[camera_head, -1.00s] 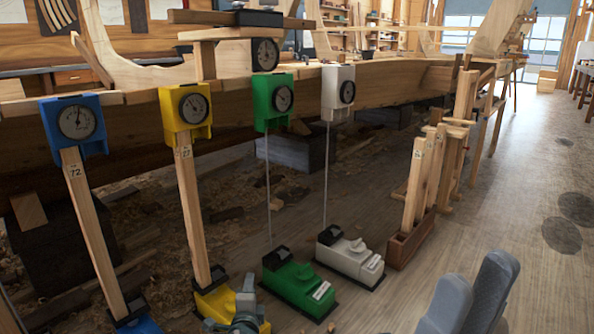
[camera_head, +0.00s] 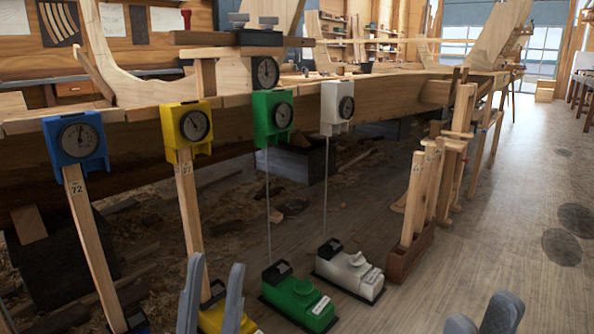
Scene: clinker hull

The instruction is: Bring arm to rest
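My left gripper (camera_head: 211,268) is open at the bottom, its two grey fingers apart and pointing up. It overlaps the yellow base (camera_head: 246,327) in the picture; I see nothing held between the fingers. My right gripper (camera_head: 483,310) shows at the bottom right over bare floor; its two grey fingers are apart, with nothing seen between them. Wooden props stand under the blue gauge (camera_head: 76,138) and the yellow gauge (camera_head: 186,127). Under the green gauge (camera_head: 272,117) and the white gauge (camera_head: 337,103) only thin rods show.
The wooden hull (camera_head: 392,97) runs across behind the gauges. The green base (camera_head: 298,295) and white base (camera_head: 349,272) stand on the floor. A brown box (camera_head: 410,257) holds several wooden pieces right of them. Open floor (camera_head: 510,225) lies to the right.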

